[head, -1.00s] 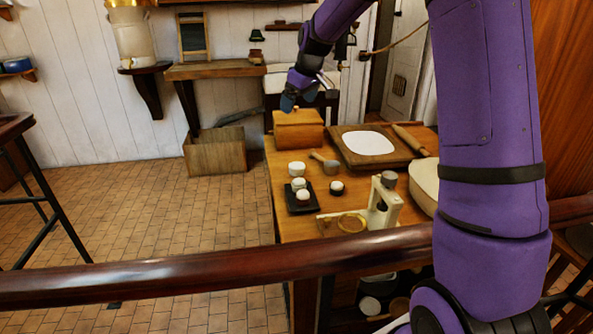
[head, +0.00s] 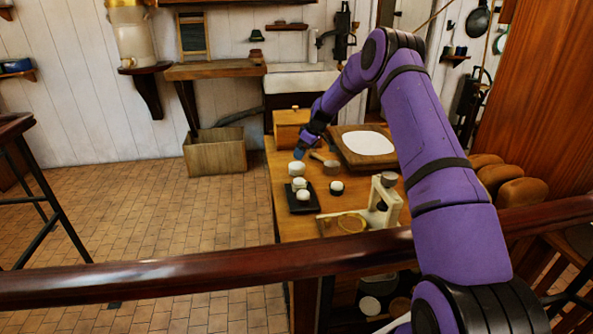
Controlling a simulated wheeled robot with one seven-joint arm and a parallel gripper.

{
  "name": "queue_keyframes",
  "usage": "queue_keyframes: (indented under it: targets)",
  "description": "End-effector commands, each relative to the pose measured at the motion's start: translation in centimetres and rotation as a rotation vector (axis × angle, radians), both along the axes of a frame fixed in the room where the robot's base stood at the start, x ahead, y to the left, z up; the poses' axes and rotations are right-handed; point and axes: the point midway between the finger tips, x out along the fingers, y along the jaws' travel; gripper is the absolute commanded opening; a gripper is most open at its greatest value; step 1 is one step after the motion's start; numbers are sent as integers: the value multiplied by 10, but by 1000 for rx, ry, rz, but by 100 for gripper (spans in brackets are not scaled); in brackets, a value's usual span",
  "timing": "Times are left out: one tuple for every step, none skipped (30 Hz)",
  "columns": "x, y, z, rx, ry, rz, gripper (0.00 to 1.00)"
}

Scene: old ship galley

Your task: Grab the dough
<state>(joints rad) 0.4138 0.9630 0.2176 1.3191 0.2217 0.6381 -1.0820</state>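A flat white round sheet that looks like rolled dough (head: 369,143) lies on a wooden board (head: 349,158) on the table. Small white lumps, which could also be dough, stand nearer: one (head: 297,168) on the table, others (head: 303,195) at a black tray (head: 302,207). Another white lump (head: 336,186) sits in or on something dark to their right. My gripper (head: 299,153) points down just above and behind the rearmost white lump, left of the board. Its fingers are small and partly hidden, so I cannot tell whether they are open.
A wooden box (head: 290,127) stands behind my gripper. A small scoop or mallet (head: 330,167) lies right of the lumps. A cream clamp-like device (head: 388,200) stands at the near right. A dark rail (head: 180,279) crosses the foreground. Brown loaves (head: 522,191) are at the right.

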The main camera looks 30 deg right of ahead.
Motion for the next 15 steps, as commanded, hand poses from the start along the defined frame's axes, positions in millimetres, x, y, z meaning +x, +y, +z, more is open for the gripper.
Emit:
queue_keyframes:
  targets:
    - [1, 2, -6, 1, 2, 1, 100]
    - [2, 3, -10, 1, 3, 1, 100]
    - [4, 4, -15, 0, 3, 1, 100]
    - [6, 5, -18, 1, 2, 1, 100]
    - [7, 6, -23, 1, 2, 1, 100]
    - [9, 8, -29, 1, 3, 0, 100]
    - [11, 8, -33, 1, 3, 0, 100]
    - [12, 9, -36, 1, 3, 0, 100]
    - [13, 10, -41, 1, 3, -1, 100]
    - [14, 10, -43, 0, 3, -1, 100]
    - [15, 11, -45, 1, 2, -1, 100]
    - [16, 11, -47, 0, 1, -1, 100]
    - [17, 12, -49, 0, 1, -1, 100]
    - [18, 12, -51, 1, 2, -1, 100]
    - [19, 13, -55, 1, 3, 0, 100]
